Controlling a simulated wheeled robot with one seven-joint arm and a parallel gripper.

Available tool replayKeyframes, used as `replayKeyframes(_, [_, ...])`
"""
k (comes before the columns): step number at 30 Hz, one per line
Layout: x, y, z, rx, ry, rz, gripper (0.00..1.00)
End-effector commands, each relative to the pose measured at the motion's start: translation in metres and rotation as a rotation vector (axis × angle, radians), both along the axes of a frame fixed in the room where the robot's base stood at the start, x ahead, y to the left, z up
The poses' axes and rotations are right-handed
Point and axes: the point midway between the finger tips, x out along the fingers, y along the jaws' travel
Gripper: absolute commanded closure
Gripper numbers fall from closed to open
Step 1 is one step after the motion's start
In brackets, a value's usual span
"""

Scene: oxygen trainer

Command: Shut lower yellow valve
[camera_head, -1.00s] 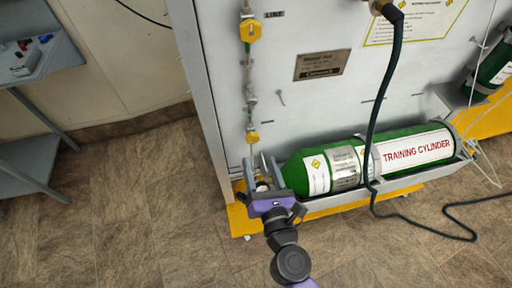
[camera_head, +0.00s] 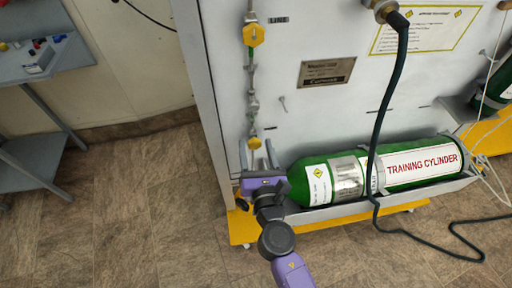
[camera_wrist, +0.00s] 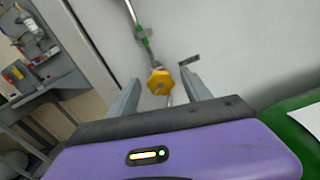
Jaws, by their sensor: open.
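The lower yellow valve (camera_head: 254,143) sits low on the pipe on the panel's left side. In the wrist view it is a yellow knob (camera_wrist: 160,82) between and beyond my fingers. My gripper (camera_head: 257,154) is open just below the valve, its two fingers pointing up at it. The wrist view shows the fingers (camera_wrist: 161,92) apart, with no contact on the valve visible. The upper yellow valve (camera_head: 253,35) is higher on the same pipe.
The green training cylinder (camera_head: 400,168) lies in a grey cradle right of my gripper. A dark hose (camera_head: 378,125) hangs across it to the floor. A grey side table (camera_head: 40,75) stands at the left. The floor (camera_head: 150,215) between is clear.

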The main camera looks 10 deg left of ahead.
Motion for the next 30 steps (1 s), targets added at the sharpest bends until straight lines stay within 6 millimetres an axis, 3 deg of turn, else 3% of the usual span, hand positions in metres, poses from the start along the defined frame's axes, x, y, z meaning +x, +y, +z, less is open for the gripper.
replayKeyframes(7, [0.0005,0.0001,-0.0003,0.0,0.001,0.0,0.45])
replayKeyframes(15, [0.0004,0.0001,-0.0004,0.001,0.001,0.0,0.98])
replayKeyframes(16, [0.0004,0.0001,-0.0003,0.001,0.001,0.0,1.0])
replayKeyframes(30, [0.0006,-0.0009,-0.0018,0.115,0.033,-0.001,1.0])
